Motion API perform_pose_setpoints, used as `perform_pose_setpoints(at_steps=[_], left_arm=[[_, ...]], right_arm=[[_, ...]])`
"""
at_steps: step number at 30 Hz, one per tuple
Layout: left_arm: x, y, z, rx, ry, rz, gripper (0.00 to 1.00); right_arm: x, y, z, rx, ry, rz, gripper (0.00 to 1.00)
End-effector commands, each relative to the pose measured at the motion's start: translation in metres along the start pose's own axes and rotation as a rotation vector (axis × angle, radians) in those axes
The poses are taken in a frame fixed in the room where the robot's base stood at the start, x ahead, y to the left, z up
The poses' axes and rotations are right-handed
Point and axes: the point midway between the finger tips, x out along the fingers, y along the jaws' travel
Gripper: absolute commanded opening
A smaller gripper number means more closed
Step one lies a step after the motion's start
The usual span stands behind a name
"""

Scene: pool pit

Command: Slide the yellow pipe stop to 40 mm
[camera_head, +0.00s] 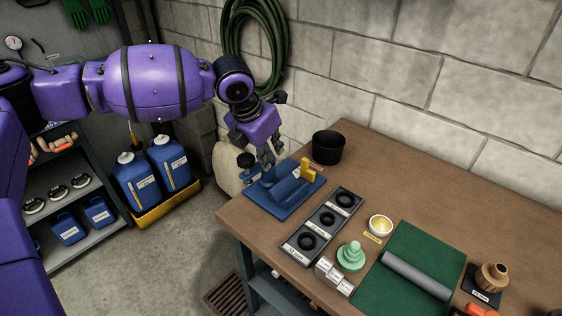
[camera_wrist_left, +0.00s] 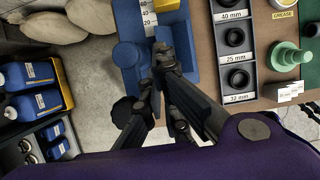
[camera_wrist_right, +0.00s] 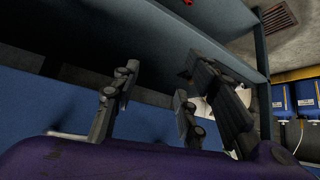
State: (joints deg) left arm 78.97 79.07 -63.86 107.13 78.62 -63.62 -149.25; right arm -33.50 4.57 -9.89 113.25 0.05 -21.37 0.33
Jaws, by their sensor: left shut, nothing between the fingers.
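The yellow pipe stop (camera_head: 309,168) stands on a blue jig (camera_head: 284,205) at the left end of the bench. It also shows at the top edge of the left wrist view (camera_wrist_left: 167,5). A white scale (camera_wrist_left: 148,14) runs beside it, with a 60 mark legible; I cannot read the stop's setting. My left gripper (camera_head: 268,158) is shut and empty over the jig, left of the stop and apart from it. It also shows in the left wrist view (camera_wrist_left: 160,68). My right gripper (camera_wrist_right: 160,95) is open and empty, below a shelf, away from the stop.
A black cup (camera_head: 328,148) stands behind the jig. A ring tray (camera_head: 323,226) with labelled slots lies to its right, then a green fitting (camera_head: 351,257), grease dish (camera_head: 380,225) and green mat (camera_head: 420,255) with a grey pipe. Blue jugs (camera_head: 136,182) stand left on the floor side.

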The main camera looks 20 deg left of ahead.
Motion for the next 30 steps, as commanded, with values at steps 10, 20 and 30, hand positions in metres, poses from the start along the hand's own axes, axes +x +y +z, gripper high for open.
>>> perform_pose_setpoints(at_steps=[10,20,30], left_arm=[[0.048,-0.001,-0.001,0.017,0.003,-0.002,0.0],[0.104,-0.002,0.015,0.016,-0.006,-0.001,0.0],[0.114,-0.001,0.037,0.014,-0.002,-0.001,0.0]], right_arm=[[0.001,0.012,0.006,-0.014,-0.009,0.014,0.4],[0.002,0.007,0.004,-0.006,-0.002,0.01,0.4],[0.002,0.003,0.002,0.005,0.001,0.008,0.4]])
